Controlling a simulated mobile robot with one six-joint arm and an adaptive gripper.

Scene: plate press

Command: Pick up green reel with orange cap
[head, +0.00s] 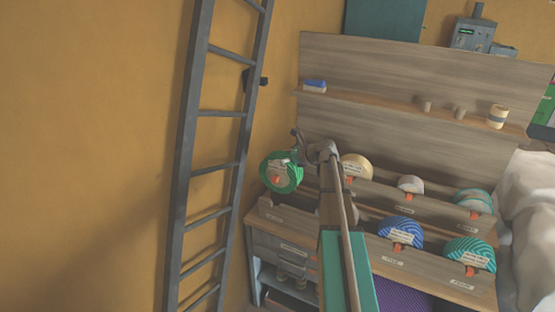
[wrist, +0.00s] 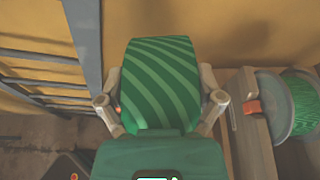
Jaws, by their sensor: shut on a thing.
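The green reel (head: 282,172) is a striped green disc with a pale label and an orange piece on its face in the head view. It hangs in the air above the left end of the wooden rack, apart from it. My gripper (head: 298,150) is shut on it. In the wrist view the reel (wrist: 160,85) fills the middle, with its striped rim toward the camera and a finger of my gripper (wrist: 160,104) on each side. A small orange spot shows at its left edge.
The rack (head: 395,264) holds several reels: blue (head: 400,232), teal-green (head: 468,255), cream (head: 357,167) and others. A dark ladder (head: 189,150) stands left of the held reel, by the yellow wall. A shelf with small items runs behind. White cloth (head: 528,220) lies at the right.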

